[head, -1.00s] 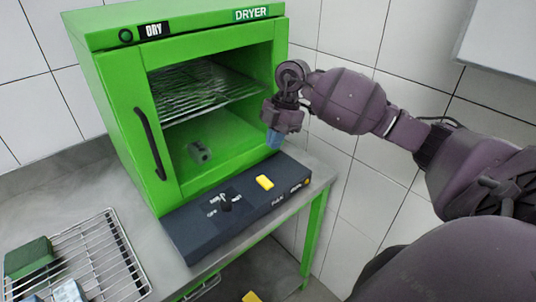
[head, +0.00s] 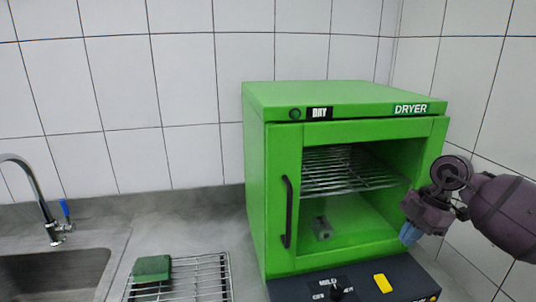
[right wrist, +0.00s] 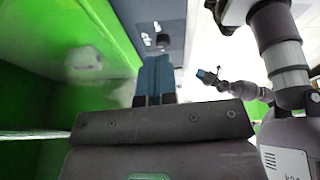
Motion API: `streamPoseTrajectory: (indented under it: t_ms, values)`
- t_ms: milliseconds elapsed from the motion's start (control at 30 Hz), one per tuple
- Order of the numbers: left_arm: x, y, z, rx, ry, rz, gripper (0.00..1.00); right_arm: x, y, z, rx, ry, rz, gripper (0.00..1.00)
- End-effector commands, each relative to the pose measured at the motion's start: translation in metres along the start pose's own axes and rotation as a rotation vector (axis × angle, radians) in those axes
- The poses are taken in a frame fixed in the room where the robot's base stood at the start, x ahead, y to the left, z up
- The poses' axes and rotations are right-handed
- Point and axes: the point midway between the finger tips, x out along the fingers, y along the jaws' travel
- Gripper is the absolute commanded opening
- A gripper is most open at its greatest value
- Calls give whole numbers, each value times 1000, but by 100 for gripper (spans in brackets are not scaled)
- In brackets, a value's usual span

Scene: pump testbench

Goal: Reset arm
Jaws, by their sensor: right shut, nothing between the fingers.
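My right gripper (head: 409,234) is in front of the right side of the green dryer (head: 275,190), above the dark control panel. Its blue fingers are shut and hold nothing; in the right wrist view the fingers (right wrist: 155,80) lie side by side, with the green dryer interior to the left. My left arm shows small in the right wrist view, with the blue-tipped left gripper (right wrist: 207,76) at its end. That gripper is too small to tell open from shut. It is outside the head view.
A wire shelf (head: 345,170) and a small grey metal part (head: 322,228) are inside the dryer. The control panel (head: 360,282) carries a yellow button (head: 383,283). A green block (head: 152,269) rests on a wire rack (head: 215,275), left of the dryer. A sink (head: 50,275) with a tap (head: 45,205) is further left.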

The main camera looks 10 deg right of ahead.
Motion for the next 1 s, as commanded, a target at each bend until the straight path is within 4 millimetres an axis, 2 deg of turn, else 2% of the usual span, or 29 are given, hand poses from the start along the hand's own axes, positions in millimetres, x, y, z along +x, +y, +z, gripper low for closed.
streamPoseTrajectory:
  t_ms: [167, 300, 500, 600, 767, 867, 1000]
  values:
    - [-1, 0, 3, 0, -5, -1, 43, 36, 0, -46, -133, 242, 107, 0]
    - [-2, 0, 3, 0, -5, -1, 43, 54, 0, -95, -228, 496, 275, 0]
    - [-1, 0, 2, 0, -5, -1, 43, 55, -2, -147, -248, 800, 569, 0]
    - [-1, 0, 2, 0, -4, -1, 43, 48, -2, -161, -203, 912, 734, 0]
    - [0, 0, 0, 0, 0, 0, 43, 34, -2, -166, -61, 1027, 999, 0]
    - [0, 0, -1, 1, 2, 0, 43, 28, -4, -159, 69, 1048, 1155, 0]
    - [1, 0, -2, 1, 4, 1, 43, 25, -9, -137, 292, 1016, 1340, 0]
